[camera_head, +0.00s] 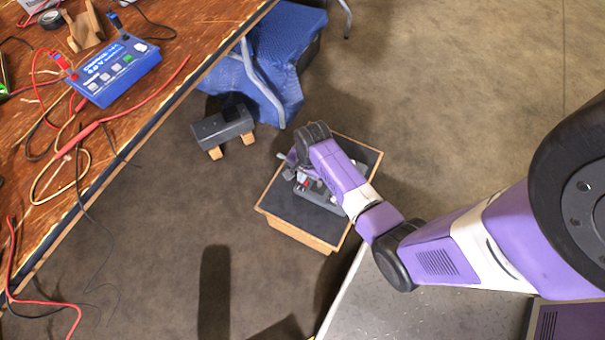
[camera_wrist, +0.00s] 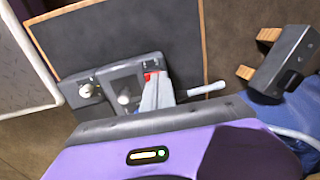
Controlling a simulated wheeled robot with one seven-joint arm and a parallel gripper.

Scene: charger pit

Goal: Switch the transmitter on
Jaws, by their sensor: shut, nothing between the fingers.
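The transmitter (camera_head: 318,198) is a dark grey device lying on a black-topped wooden box. In the wrist view the transmitter (camera_wrist: 122,84) shows round silver knobs and a small red part (camera_wrist: 150,74), probably its switch. My gripper (camera_wrist: 156,88) is shut and empty, its fingertips over the transmitter right beside the red part. I cannot tell whether they touch it. The fingers hide part of the red part and of the transmitter. A light grey rod (camera_wrist: 207,89) sticks out to the right of the fingers. In the head view my arm covers much of the gripper.
The wooden box (camera_head: 276,213) stands on the open floor. A grey block with wooden feet (camera_head: 222,127) and a blue chair (camera_head: 285,45) are near it. A workbench (camera_head: 190,30) at left carries a blue box (camera_head: 115,73) and loose cables.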

